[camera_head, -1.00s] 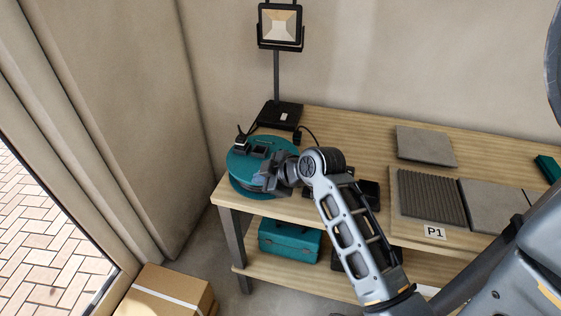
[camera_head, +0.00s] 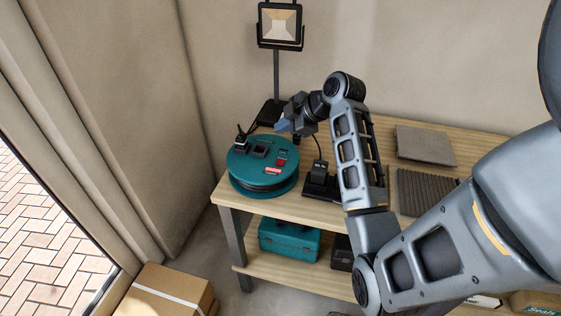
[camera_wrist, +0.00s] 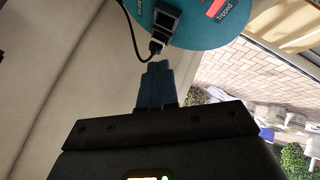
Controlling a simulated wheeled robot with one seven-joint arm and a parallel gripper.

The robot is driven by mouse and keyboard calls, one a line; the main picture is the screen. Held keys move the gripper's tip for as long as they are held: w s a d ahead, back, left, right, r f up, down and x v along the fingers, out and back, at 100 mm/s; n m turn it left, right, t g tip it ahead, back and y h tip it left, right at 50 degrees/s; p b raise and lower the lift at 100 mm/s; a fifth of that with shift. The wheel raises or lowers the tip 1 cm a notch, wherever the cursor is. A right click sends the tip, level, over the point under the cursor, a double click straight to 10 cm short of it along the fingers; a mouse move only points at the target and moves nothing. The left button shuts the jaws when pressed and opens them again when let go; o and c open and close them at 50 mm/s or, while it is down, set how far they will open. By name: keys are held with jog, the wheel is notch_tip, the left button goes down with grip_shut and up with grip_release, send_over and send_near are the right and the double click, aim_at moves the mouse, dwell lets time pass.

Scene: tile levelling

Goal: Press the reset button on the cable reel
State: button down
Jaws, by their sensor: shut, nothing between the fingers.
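The teal cable reel (camera_head: 262,178) lies flat on the left end of the wooden bench. Its top bears black sockets, one with a plug in it, a small red part (camera_head: 282,153) and a red label (camera_head: 273,171). In the wrist view the reel (camera_wrist: 190,30) shows at the top, with a red label (camera_wrist: 215,8) reading "Tripped". I cannot tell for certain which part is the reset button. My gripper (camera_head: 283,125) is shut and empty, raised above the reel's back right side, apart from it. In the wrist view its fingers (camera_wrist: 157,80) point toward the reel.
A work lamp (camera_head: 280,25) stands on a post behind the reel. A black device (camera_head: 318,180) with a cable stands right of the reel. Tiles (camera_head: 425,145) lie further right. A teal toolbox (camera_head: 290,240) is on the lower shelf, and a cardboard box (camera_head: 165,292) is on the floor.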

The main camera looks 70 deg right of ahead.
aim_at(283, 163)
jog(key=shift+f, duration=0.1)
notch_tip(283, 163, down, 9)
jog(key=b, duration=0.5)
jog(key=shift+r, duration=0.2)
jog(key=shift+f, duration=0.1)
dwell(1.7)
jog(key=shift+f+b, duration=0.3)
jog(key=shift+f+b, duration=0.35)
jog(key=shift+f, duration=0.2)
dwell(0.7)
jog(key=shift+r, duration=0.1)
jog(key=shift+r+p, duration=0.75)
jog(key=shift+r, duration=0.15)
